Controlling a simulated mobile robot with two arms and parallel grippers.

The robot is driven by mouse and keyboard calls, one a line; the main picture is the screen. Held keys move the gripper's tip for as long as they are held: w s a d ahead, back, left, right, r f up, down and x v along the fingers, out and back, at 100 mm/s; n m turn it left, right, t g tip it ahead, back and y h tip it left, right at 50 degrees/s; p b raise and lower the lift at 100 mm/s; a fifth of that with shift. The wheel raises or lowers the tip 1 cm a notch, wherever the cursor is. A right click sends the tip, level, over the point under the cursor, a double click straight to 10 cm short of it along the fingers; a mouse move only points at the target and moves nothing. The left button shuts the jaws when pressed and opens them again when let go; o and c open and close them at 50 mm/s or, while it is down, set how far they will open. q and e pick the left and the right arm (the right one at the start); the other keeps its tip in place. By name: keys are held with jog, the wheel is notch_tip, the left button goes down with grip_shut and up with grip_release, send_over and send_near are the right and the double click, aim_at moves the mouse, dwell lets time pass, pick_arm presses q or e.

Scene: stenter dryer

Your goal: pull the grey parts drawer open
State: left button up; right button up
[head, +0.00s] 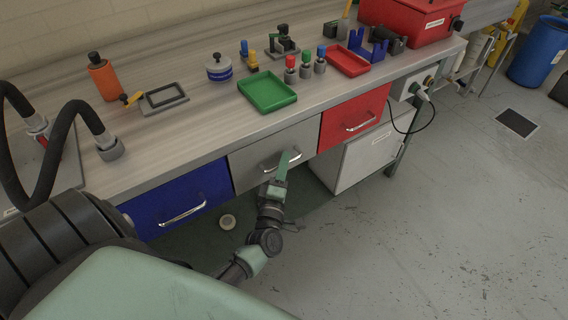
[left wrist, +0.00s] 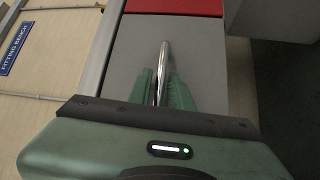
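The grey parts drawer (head: 250,158) is in the bench front, between a blue and a red drawer. Its front looks flush with its neighbours, so it appears closed. It has a silver bar handle (head: 270,166). My left gripper (head: 285,162) is at the handle and hides part of it. In the left wrist view, the handle (left wrist: 164,58) runs between the two green fingers (left wrist: 160,78) of my left gripper. The fingers stand apart on either side of the bar, with a narrow gap visible. My right gripper is not in view.
The blue drawer (head: 168,208) is left and the red drawer (head: 340,125) right. A white cabinet (head: 365,158) stands under the bench at the right. A green tray (head: 267,91) sits on the bench top above. The floor in front is mostly clear.

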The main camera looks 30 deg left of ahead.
pick_arm(q)
grip_shut()
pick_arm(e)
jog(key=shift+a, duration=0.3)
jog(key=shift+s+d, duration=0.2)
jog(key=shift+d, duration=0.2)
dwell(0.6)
